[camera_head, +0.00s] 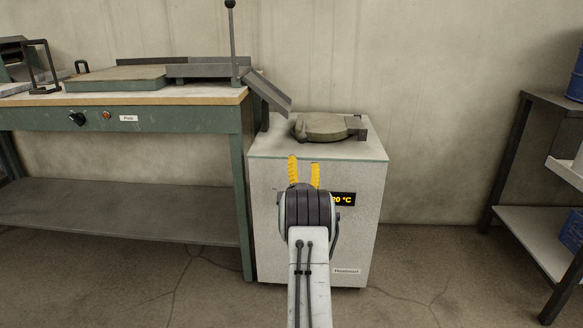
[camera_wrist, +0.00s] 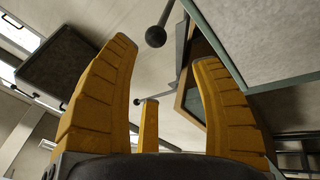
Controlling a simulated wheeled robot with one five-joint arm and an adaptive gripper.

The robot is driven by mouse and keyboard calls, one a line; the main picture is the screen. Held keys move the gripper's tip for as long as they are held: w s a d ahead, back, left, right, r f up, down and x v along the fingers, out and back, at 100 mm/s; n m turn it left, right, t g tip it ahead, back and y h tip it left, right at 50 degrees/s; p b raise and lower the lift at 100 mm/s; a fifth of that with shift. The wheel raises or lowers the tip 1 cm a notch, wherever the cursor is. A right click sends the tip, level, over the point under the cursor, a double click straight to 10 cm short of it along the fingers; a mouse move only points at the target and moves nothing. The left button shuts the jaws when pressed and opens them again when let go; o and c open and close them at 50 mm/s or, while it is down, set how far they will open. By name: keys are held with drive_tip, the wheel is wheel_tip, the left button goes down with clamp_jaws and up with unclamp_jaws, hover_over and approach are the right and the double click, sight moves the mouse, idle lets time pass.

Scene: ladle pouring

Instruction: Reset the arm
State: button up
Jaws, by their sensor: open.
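My gripper (camera_head: 304,172) has yellow ribbed fingers and shows in front of the white furnace cabinet (camera_head: 272,215). The fingers are spread apart with nothing between them. In the wrist view my gripper (camera_wrist: 165,95) is seen close up, with two large fingers at the sides and a thinner one in the middle. My arm comes up from the bottom of the head view and hides part of the cabinet front and its orange temperature display (camera_head: 343,199).
A round grey lid (camera_head: 322,127) sits on the cabinet top. Left of it stands a green workbench (camera_head: 170,117) with a grey chute (camera_head: 268,91) and an upright rod with a ball knob (camera_head: 231,40). A dark shelf rack (camera_head: 510,150) stands at the right. Floor between cabinet and rack is clear.

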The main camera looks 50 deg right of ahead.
drive_tip(key=w+a+r+m+g+y+p, duration=0.1)
drive_tip(key=w+a+r+y+p, duration=0.3)
drive_tip(key=a+r+p, duration=0.45)
drive_tip(key=w+a+r+y+p, duration=0.35)
drive_tip(key=a+r+p, duration=0.35)
drive_tip(key=a+r, duration=0.3)
drive_tip(key=s+a+r+g+y+p, duration=0.1)
drive_tip(key=s+a+r+y+p, duration=0.15)
drive_tip(key=a+p, duration=0.2)
drive_tip(key=s+a+r+g+y+p, duration=0.1)
drive_tip(key=a+r+p, duration=0.25)
drive_tip(key=a, duration=0.25)
drive_tip(key=s+a+r+m+g+y+p, duration=0.1)
drive_tip(key=s+a+r+g+y+p, duration=0.1)
drive_tip(key=s+a+r+p, duration=0.45)
drive_tip(key=s+a+r+g+y+p, duration=0.2)
drive_tip(key=s+a+p, duration=0.3)
drive_tip(key=a, duration=0.4)
drive_tip(key=s+a+r+g+y+p, duration=0.1)
drive_tip(key=s+a+r+g+p, duration=0.1)
drive_tip(key=s, duration=0.7)
drive_tip(key=s+a+r+m+g+y+p, duration=0.1)
drive_tip(key=s+a+g+p, duration=0.1)
drive_tip(key=s+a+p, duration=0.3)
drive_tip(key=s, duration=0.4)
drive_tip(key=shift+s+r, duration=0.4)
